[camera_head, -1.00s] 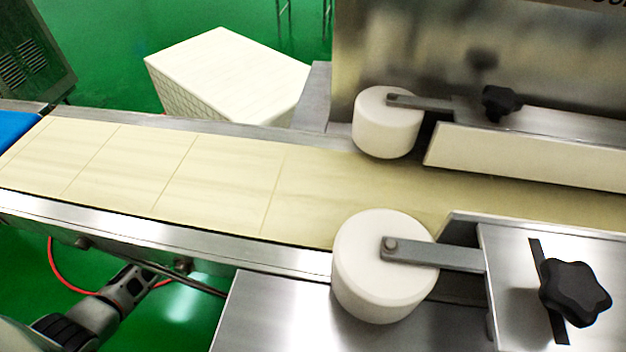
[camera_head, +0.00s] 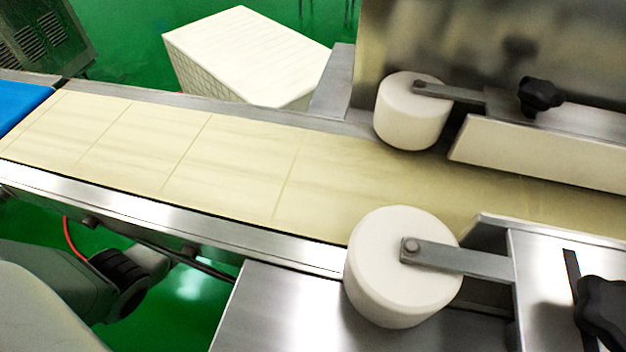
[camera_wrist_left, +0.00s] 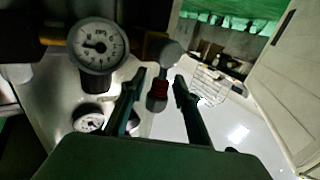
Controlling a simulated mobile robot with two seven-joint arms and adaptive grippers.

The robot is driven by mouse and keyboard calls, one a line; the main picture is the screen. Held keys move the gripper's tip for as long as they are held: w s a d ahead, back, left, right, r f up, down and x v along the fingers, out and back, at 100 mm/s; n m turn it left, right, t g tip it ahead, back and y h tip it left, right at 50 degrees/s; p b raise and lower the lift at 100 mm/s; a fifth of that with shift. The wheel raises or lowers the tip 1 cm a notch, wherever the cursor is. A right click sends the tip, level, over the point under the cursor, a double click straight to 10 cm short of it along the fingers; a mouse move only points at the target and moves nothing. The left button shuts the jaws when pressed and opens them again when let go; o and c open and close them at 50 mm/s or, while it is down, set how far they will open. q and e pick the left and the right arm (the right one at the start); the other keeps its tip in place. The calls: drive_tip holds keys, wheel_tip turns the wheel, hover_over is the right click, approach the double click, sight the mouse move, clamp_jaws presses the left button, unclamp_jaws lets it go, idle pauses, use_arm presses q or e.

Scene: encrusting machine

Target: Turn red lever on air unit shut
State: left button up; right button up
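In the left wrist view, a grey fitting with a red band (camera_wrist_left: 160,88) shows between the fingertips of my left gripper (camera_wrist_left: 160,78). The fingers are open, one on each side of it. I cannot tell whether they touch it, and the red lever's shape is not clear. A round pressure gauge (camera_wrist_left: 98,46) with a white dial is at upper left, and a smaller gauge (camera_wrist_left: 88,121) is below it. In the head view my left arm reaches in at lower left, its gripper hidden below the conveyor. My right gripper is not in view.
The conveyor belt (camera_head: 240,165) crosses the head view, with a front roller (camera_head: 400,265) and a rear roller (camera_head: 408,112). A white block-like crate (camera_head: 245,60) stands behind it. A red hose (camera_head: 72,238) hangs under the near edge.

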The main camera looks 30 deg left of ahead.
use_arm(q)
drive_tip(key=shift+c, duration=0.5)
clamp_jaws()
drive_tip(key=shift+w, duration=0.1)
drive_tip(key=n+g, duration=0.1)
drive_tip(key=w+n+y, duration=0.1)
drive_tip(key=shift+w+a+n+g, duration=0.1)
drive_tip(key=shift+a+n+g, duration=0.1)
drive_tip(key=shift+n+g, duration=0.15)
drive_tip(key=shift+w+a+f+n+g, duration=0.1)
drive_tip(key=shift+w+f+n+g, duration=0.15)
drive_tip(key=shift+n+g, duration=0.3)
drive_tip(key=shift+w+a+f+n+g, duration=0.15)
drive_tip(key=shift+w+n+g, duration=0.15)
drive_tip(key=shift+n+g, duration=0.15)
drive_tip(key=shift+y, duration=0.3)
drive_tip(key=shift+o, duration=0.5)
unclamp_jaws()
